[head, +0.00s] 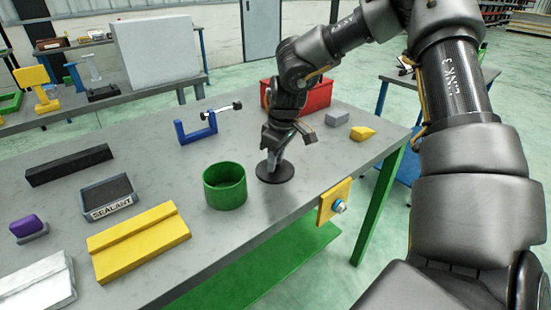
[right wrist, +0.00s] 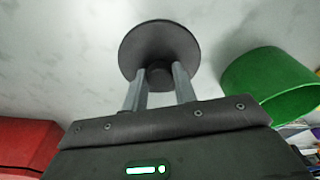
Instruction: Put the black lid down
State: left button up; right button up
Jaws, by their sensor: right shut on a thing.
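The black lid (head: 275,172) is a round dark disc at the table's middle, right of the green open pot (head: 225,187). In the right wrist view the lid (right wrist: 158,45) shows as a disc with a short knob. My right gripper (head: 272,158) is above the lid, its two fingers (right wrist: 158,80) shut on the knob. The lid appears at or just above the grey tabletop; I cannot tell whether it touches. The pot (right wrist: 270,80) stands apart from the lid in both views. My left gripper is not in view.
A red box (head: 312,97) stands behind my right gripper. A blue clamp (head: 198,130), a sealant tray (head: 108,197) and a yellow block (head: 138,242) lie to the left. A grey block (head: 337,118) and yellow wedge (head: 362,133) lie right. The table's front edge is near.

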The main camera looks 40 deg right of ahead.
aim_at(282, 171)
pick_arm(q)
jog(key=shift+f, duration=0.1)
pick_arm(e)
jog(key=o, duration=1.1)
jog(key=shift+c, duration=0.2)
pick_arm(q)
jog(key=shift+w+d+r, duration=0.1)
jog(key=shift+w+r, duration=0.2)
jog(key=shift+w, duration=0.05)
pick_arm(e)
jog(key=shift+r, duration=0.25)
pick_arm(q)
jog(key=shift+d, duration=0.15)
pick_arm(e)
notch_tip(282, 171, up, 12)
jog(key=s, duration=0.1)
jog(key=shift+s+d+f, duration=0.25)
jog(key=shift+s+d, duration=0.1)
